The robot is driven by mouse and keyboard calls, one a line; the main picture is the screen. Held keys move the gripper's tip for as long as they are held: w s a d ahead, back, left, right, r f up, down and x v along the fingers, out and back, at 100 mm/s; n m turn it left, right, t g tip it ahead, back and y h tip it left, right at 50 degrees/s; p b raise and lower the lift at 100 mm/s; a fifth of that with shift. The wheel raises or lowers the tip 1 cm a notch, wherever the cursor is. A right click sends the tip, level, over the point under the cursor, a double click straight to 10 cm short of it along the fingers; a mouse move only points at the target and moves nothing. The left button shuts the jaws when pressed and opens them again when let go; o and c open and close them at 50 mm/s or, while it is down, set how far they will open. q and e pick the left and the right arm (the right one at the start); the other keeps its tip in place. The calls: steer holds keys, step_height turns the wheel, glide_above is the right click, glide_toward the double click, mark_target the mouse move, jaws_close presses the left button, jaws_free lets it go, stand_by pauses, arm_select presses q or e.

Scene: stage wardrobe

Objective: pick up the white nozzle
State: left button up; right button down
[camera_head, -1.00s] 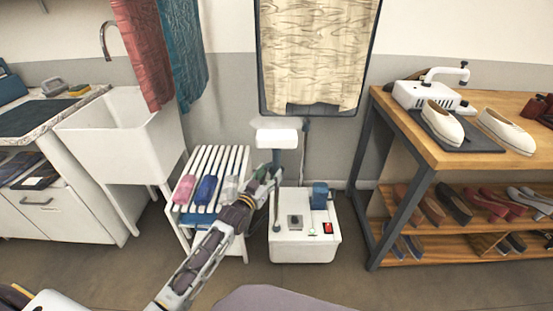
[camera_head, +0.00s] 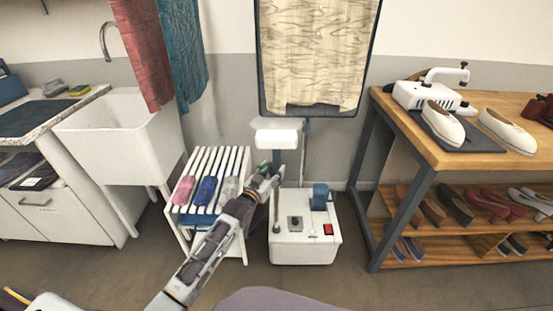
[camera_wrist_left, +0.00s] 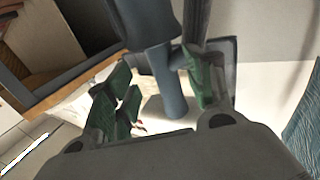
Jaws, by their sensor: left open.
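The white nozzle (camera_head: 277,139) is a pale block on top of a blue-grey upright part in the head view. It stands above the white floor unit, in front of the hanging board. My left gripper (camera_head: 270,171) is just below the nozzle, close to the upright part. In the left wrist view, my left gripper's green-padded fingers (camera_wrist_left: 162,90) are apart, with a blue-grey post (camera_wrist_left: 166,75) showing between them. I cannot tell whether they touch it. The white nozzle is not clearly visible in that view. My right gripper is out of view.
The white floor unit (camera_head: 292,250) has a red switch and a blue part. A slatted white stand (camera_head: 239,165) holding colored rolls is left of my arm. A white sink (camera_head: 120,150) is farther left. A wooden shoe bench (camera_head: 410,130) is at right. Floor between is clear.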

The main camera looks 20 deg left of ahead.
mark_target(274, 166)
arm_select(q)
steer(key=shift+w, duration=0.65)
steer(key=shift+w+b, duration=0.45)
steer(key=shift+w, duration=0.2)
steer(key=shift+w+d, duration=0.15)
steer(key=shift+w, duration=0.45)
steer(key=shift+w+d, duration=0.1)
steer(key=shift+w, duration=0.3)
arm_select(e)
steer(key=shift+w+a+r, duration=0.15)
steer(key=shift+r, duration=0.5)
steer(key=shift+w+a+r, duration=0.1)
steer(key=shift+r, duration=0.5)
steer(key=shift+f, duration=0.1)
arm_select(q)
steer(key=shift+r, duration=0.1)
jaws_close()
